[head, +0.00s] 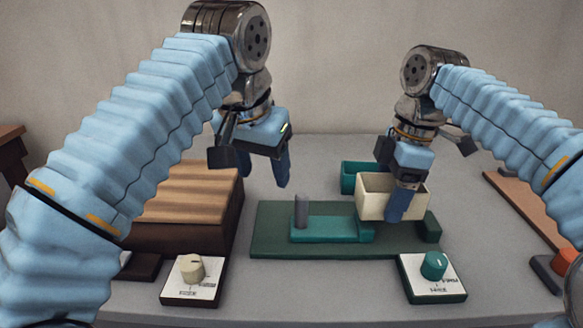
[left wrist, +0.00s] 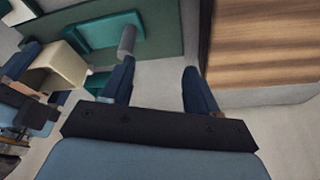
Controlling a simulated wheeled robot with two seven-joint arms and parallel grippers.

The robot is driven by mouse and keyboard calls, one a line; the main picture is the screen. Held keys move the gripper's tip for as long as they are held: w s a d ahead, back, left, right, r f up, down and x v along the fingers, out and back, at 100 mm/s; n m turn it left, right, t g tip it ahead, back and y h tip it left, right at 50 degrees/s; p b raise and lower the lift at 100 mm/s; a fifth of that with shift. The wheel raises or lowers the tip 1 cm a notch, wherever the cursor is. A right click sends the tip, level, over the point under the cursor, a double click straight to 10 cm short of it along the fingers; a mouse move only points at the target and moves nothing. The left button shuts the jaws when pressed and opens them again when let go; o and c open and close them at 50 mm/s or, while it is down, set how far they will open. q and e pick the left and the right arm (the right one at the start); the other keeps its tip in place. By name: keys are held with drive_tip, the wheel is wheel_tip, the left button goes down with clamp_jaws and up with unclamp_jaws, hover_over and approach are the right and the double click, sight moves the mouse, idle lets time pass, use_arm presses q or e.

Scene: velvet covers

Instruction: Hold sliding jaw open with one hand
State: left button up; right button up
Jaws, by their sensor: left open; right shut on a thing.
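A dark green base plate (head: 275,240) lies on the table with a teal sliding jaw (head: 325,232) on it. A grey upright peg (head: 302,210) stands on the jaw's left part. My left gripper (head: 265,172) is open and empty, above and behind the plate's left part. In the left wrist view its fingers (left wrist: 158,78) are apart, with the peg (left wrist: 127,40) just beyond the left fingertip. My right gripper (head: 399,205) is shut on a cream open box (head: 375,202), over the plate's right part; the box hides what is behind it.
A striped wooden block (head: 190,190) stands left of the plate. A teal container (head: 348,177) is behind the cream box. Two dial boxes, one with a cream knob (head: 191,268) and one with a teal knob (head: 434,265), stand in front. A brown board (head: 530,200) is at right.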

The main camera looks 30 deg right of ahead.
sight(298, 197)
use_arm(q)
drive_tip(key=shift+m+g+h, duration=0.4)
drive_tip(key=shift+m, duration=0.3)
drive_tip(key=d+f, duration=0.2)
drive_tip(key=f, duration=0.1)
drive_tip(key=s+d+f, duration=0.1)
drive_tip(key=d+f, duration=0.1)
drive_tip(key=f, duration=0.1)
drive_tip(key=d+f, duration=0.2)
drive_tip(key=f, duration=0.1)
drive_tip(key=shift+s+d+f, duration=0.2)
drive_tip(key=shift+d, duration=0.05)
clamp_jaws()
